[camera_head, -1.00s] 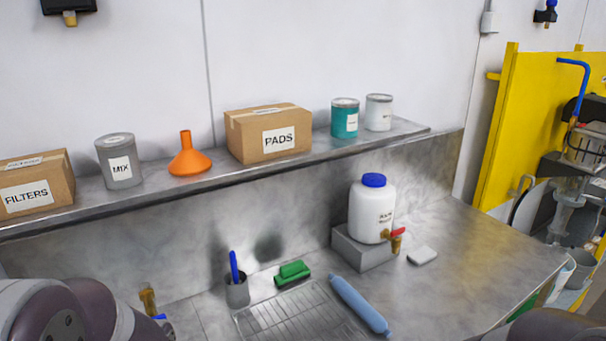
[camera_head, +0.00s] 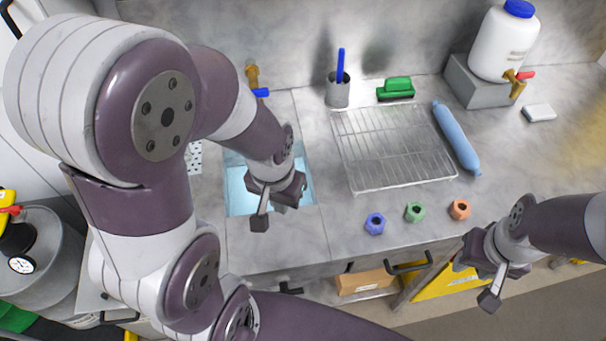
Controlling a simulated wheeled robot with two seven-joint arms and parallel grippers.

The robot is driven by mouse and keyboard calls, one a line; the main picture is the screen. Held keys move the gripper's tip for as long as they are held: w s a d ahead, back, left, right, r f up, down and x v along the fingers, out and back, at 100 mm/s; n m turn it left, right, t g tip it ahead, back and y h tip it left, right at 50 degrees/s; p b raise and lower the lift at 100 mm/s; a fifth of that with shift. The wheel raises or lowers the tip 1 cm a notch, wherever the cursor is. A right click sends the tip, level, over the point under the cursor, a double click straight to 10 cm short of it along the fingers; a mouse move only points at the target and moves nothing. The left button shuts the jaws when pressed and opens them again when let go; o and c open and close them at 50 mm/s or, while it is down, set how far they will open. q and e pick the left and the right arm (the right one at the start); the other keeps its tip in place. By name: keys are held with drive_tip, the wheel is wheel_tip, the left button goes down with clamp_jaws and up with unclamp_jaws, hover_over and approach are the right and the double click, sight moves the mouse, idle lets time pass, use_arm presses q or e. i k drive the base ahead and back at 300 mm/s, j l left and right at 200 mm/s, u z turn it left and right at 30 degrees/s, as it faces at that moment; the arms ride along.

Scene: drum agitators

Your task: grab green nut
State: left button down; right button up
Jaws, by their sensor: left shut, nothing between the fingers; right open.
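The green nut (camera_head: 414,212) lies on the grey counter, between a blue nut (camera_head: 375,223) on its left and an orange nut (camera_head: 460,209) on its right. My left gripper (camera_head: 260,218) is shut and empty over the front of the sink, left of the nuts. My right gripper (camera_head: 489,299) is open and empty in front of the counter's front edge, below and right of the green nut. Neither gripper touches a nut.
A wire rack (camera_head: 392,148) lies behind the nuts, with a blue roll (camera_head: 456,136) at its right. A green brush (camera_head: 396,88), a cup (camera_head: 338,92) and a white jug (camera_head: 503,44) stand farther back. The water-filled sink (camera_head: 236,190) is at the left.

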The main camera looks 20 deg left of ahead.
sight(415, 212)
drive_tip(key=i+l, duration=0.15)
drive_tip(key=l, duration=0.2)
drive_tip(key=i+l, duration=0.1)
drive_tip(key=l, duration=0.3)
drive_tip(key=i+l, duration=0.15)
drive_tip(key=l, duration=0.2)
drive_tip(key=i+l, duration=0.1)
drive_tip(key=l, duration=0.3)
